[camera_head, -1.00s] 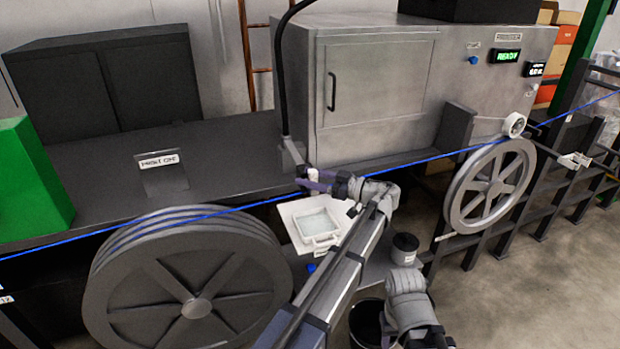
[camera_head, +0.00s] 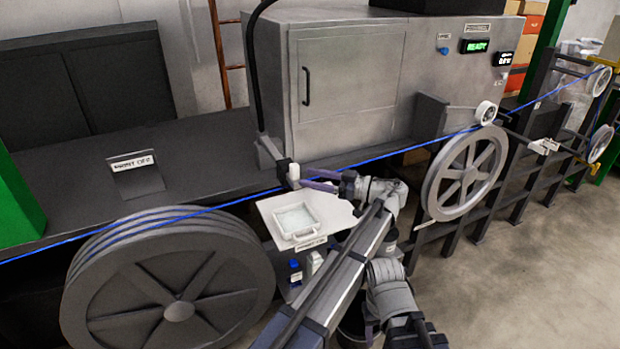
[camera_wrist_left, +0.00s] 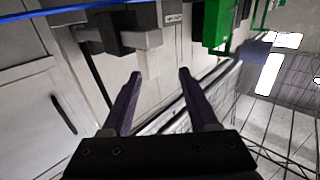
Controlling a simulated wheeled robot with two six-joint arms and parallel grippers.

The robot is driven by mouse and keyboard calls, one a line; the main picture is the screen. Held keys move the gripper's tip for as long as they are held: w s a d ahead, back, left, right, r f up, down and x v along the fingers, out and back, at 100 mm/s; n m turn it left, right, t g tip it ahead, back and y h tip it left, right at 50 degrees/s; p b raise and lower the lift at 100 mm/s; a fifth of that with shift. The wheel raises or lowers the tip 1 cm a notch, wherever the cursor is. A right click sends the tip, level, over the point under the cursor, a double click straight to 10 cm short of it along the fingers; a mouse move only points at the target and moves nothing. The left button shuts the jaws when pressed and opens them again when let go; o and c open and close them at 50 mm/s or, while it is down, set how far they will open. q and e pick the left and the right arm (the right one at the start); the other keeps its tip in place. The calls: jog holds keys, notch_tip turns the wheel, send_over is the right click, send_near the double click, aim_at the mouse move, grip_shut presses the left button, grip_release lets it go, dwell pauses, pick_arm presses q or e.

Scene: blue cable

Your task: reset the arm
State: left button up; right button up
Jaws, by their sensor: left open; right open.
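My left gripper (camera_head: 306,179) has dark purple fingers and is near the middle of the head view, beside the white tip (camera_head: 293,173) of a grey and black printer head. In the left wrist view the left gripper (camera_wrist_left: 158,75) is open, with nothing held between its fingers. A pale block (camera_wrist_left: 148,62) shows beyond the fingertips there. My right arm (camera_head: 392,295) is at the bottom of the head view; its gripper is not visible. The blue cable (camera_head: 130,221) runs across the head view, past the left gripper, and shows at the top of the wrist view (camera_wrist_left: 50,15).
A large grey reel (camera_head: 180,310) stands front left, and a smaller wheel (camera_head: 466,173) on the right. A grey cabinet (camera_head: 352,85) stands behind. A white tray (camera_head: 318,232), a blue bottle (camera_head: 295,272) and a white bottle (camera_head: 314,262) lie below the left gripper. Open floor is at right.

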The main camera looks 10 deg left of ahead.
pick_arm(q)
jog(key=s+f+m+h+b, duration=0.3)
jog(key=s+f+m+h, duration=0.65)
jog(key=s+f, duration=0.7)
jog(key=s+d+f+m+g+h+b, duration=0.1)
jog(key=s+d+f+m+g+h, duration=0.1)
jog(key=s+d+f+m+h, duration=0.5)
jog(key=s+d+f+m, duration=0.3)
jog(key=s+m, duration=0.1)
jog(key=s, duration=0.1)
jog(key=shift+s+d+b, duration=0.15)
jog(key=shift+d+b, duration=0.15)
jog(key=shift+b, duration=0.05)
